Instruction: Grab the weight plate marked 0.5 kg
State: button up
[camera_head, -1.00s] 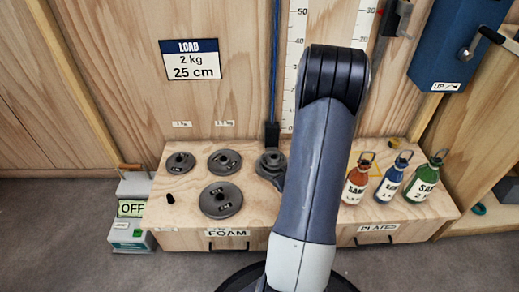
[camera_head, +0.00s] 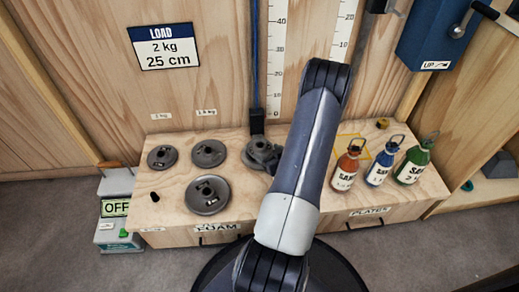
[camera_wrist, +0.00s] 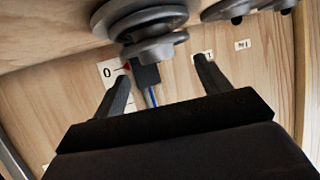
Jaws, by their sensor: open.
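Three dark grey round weight plates lie on the wooden bench in the head view: a large one at the front (camera_head: 207,195), one behind it (camera_head: 208,153) and one at the left (camera_head: 162,157). Their markings are too small to read surely, so I cannot tell which is 0.5 kg. More grey plates (camera_head: 262,154) are stacked at the foot of the blue strap, partly behind my arm. In the wrist view, my gripper (camera_wrist: 162,86) is open and empty, with the plate stack (camera_wrist: 150,28) just beyond its fingertips.
Three sand bottles, orange (camera_head: 345,167), blue (camera_head: 382,164) and green (camera_head: 414,161), stand on the right of the bench (camera_head: 165,205). A scale reading OFF (camera_head: 116,207) is left of the bench. The wall rises close behind.

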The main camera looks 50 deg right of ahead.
aim_at(261, 146)
jog(key=b+x, duration=0.1)
jog(key=x, duration=0.1)
jog(key=b+x, duration=0.1)
jog(key=x, duration=0.2)
jog(key=shift+w+d, duration=0.3)
jog(key=shift+r, duration=0.1)
jog(key=shift+c, duration=0.2)
jog(key=c, duration=1.4)
